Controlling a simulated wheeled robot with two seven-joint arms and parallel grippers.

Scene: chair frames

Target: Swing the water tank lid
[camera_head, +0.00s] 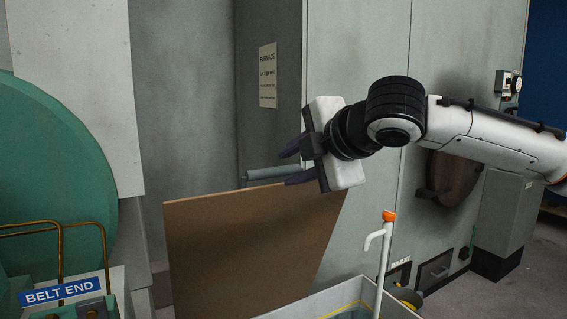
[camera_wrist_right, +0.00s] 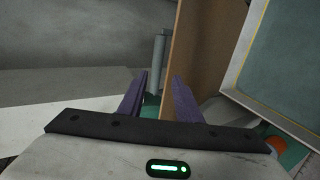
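The water tank (camera_head: 395,302) is partly in view at the bottom, a pale box with a yellow line inside its rim and dark water. Its brown lid (camera_head: 245,245) stands raised at the tank's far left side; it also shows in the right wrist view (camera_wrist_right: 188,45). A grey-green bar (camera_head: 270,173) lies along the lid's top edge. My right gripper (camera_head: 287,168) is open beside the bar's right end, its purple fingers apart. In the right wrist view the bar (camera_wrist_right: 158,65) appears between the fingers, seemingly beyond their tips; contact cannot be told. My left gripper is out of view.
A white pipe (camera_head: 384,255) with an orange top rises at the tank. A green wheel (camera_head: 50,170) and a "BELT END" sign (camera_head: 60,291) are at left. The grey furnace cabinet (camera_head: 345,60) stands behind my right arm. Open floor (camera_head: 475,297) lies at right.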

